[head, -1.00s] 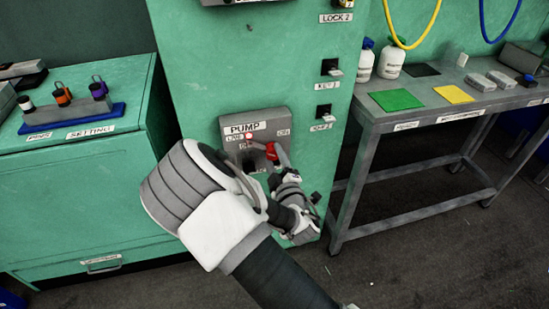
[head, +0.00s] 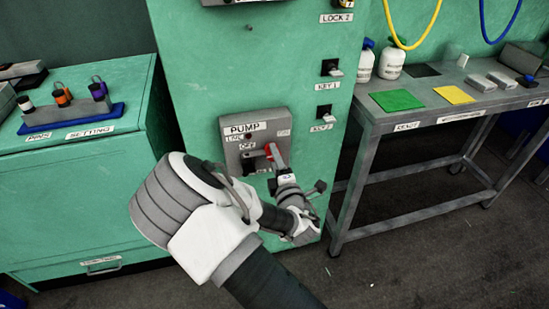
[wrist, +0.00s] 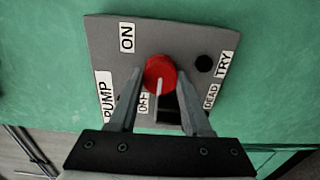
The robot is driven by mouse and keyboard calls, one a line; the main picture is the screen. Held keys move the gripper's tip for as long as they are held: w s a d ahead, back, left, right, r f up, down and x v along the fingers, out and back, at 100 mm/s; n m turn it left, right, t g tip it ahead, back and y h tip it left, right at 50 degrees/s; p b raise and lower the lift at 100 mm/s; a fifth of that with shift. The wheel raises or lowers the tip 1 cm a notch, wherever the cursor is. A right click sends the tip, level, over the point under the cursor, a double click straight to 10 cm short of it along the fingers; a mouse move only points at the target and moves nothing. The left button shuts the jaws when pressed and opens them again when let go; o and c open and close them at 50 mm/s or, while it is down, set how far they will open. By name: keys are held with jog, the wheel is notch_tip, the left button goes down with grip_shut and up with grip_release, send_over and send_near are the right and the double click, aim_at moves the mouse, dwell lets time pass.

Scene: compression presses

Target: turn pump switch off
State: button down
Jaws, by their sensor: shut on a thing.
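The grey pump panel (head: 230,160) is on the green cabinet front. Its red round knob (head: 267,151) is partly covered by my gripper (head: 273,158) in the head view. In the wrist view the red knob (wrist: 160,72) sits between the fingertips of my gripper (wrist: 160,80), which is shut on it. The knob's white mark points down in that view, toward the OFF label (wrist: 143,102) side and away from the ON label (wrist: 126,38). The lamp (head: 248,136) by the LIVE label looks dark.
Two key switches (head: 325,110) are on the cabinet to the right of the panel. A grey bench (head: 370,122) with bottles and coloured plates stands at right. A green cabinet (head: 80,190) with a padlock rack stands at left. Open floor lies below.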

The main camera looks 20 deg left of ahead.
dwell(0.3)
jog(key=shift+c, duration=1.7)
grip_release()
jog(key=p+v, duration=0.6)
jog(key=v, duration=1.1)
jog(key=shift+s, duration=0.25)
